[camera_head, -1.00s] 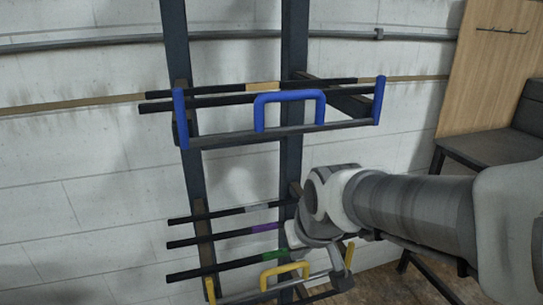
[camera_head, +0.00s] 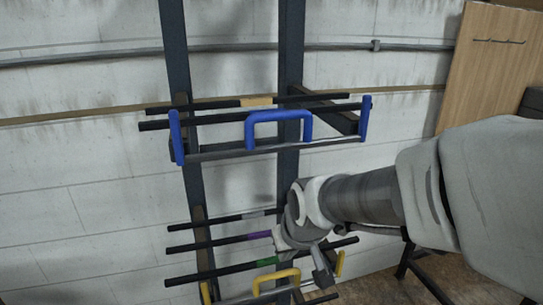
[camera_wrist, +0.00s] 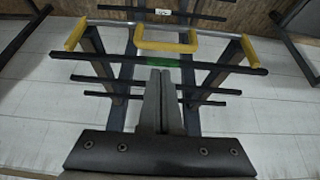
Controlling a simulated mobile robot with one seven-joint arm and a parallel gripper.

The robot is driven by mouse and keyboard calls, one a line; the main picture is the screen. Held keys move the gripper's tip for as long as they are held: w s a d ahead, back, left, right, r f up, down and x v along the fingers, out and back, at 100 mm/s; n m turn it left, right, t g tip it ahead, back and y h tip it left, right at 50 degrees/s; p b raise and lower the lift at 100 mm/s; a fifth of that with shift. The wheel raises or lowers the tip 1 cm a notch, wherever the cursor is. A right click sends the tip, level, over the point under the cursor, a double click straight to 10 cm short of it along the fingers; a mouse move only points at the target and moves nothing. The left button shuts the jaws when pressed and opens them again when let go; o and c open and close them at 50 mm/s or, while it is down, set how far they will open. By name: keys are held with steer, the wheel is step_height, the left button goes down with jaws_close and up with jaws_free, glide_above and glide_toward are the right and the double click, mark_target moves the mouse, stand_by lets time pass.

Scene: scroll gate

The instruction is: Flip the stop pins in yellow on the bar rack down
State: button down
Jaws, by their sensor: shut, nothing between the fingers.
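The lower tier of the bar rack (camera_head: 237,298) has a yellow stop pin (camera_head: 206,293) at its left end and another yellow stop pin (camera_head: 340,264) at its right end. Both stand up from the front rail, with a yellow U-shaped piece (camera_head: 276,277) between them. In the wrist view these yellow parts show along the rail: one pin (camera_wrist: 76,34), the U-piece (camera_wrist: 167,45) and the other pin (camera_wrist: 249,51). My gripper (camera_wrist: 159,76) is shut and empty. Its tips overlap the green-marked bar in the wrist view; contact cannot be told.
Several dark bars lie on the lower tier, including a green-marked bar (camera_head: 262,262) and a purple-marked bar (camera_head: 259,236). The upper tier has blue stop pins (camera_head: 365,117) and a blue U-piece (camera_head: 279,128). A wooden panel (camera_head: 483,75) stands at the right.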

steer(key=b+x, duration=0.2)
steer(key=x, duration=0.6)
steer(key=shift+w+f, duration=0.2)
steer(key=shift+f, duration=0.15)
steer(key=shift+a+f+b, duration=0.1)
steer(key=shift+b, duration=0.4)
